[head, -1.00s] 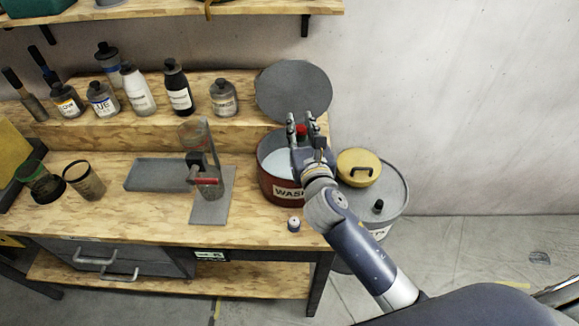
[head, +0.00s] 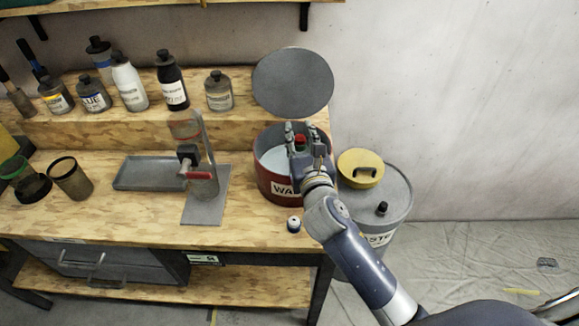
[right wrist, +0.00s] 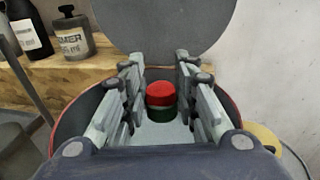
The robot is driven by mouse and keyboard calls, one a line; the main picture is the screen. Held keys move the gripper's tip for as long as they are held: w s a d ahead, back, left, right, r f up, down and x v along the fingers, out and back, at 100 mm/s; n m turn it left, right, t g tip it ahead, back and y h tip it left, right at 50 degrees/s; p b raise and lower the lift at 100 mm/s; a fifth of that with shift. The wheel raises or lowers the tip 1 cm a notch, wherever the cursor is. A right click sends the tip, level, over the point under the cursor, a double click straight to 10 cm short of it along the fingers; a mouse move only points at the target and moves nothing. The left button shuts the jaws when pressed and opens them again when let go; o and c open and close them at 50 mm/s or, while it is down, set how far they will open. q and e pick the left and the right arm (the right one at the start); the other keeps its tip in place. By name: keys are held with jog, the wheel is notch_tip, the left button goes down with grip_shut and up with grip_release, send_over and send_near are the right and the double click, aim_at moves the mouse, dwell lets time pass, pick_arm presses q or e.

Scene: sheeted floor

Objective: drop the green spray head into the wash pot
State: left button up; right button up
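The wash pot (head: 265,178) is a dark red round tub with a white label and a pale inside, standing at the bench's right end. My right gripper (head: 302,138) is over it, fingers pointing away from me. In the right wrist view the gripper (right wrist: 160,95) is open, with gaps on both sides of a small piece with a red top and dark green lower part, which I take as the green spray head (right wrist: 160,102). Its red top also shows in the head view (head: 300,140). I cannot tell whether it rests on the pot's contents. My left gripper is out of view.
A round grey lid (head: 292,82) stands behind the pot. A grey drum (head: 385,205) with a yellow lidded item (head: 360,168) is to the right. A stand (head: 204,200), a grey tray (head: 150,173) and a small white-and-dark piece (head: 294,224) are on the bench; bottles line the step behind.

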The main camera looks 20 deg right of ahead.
jog(key=o, duration=0.3)
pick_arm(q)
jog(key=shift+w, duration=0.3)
pick_arm(e)
jog(key=s+a, duration=0.1)
jog(key=s, duration=1.1)
jog(key=shift+r, duration=0.3)
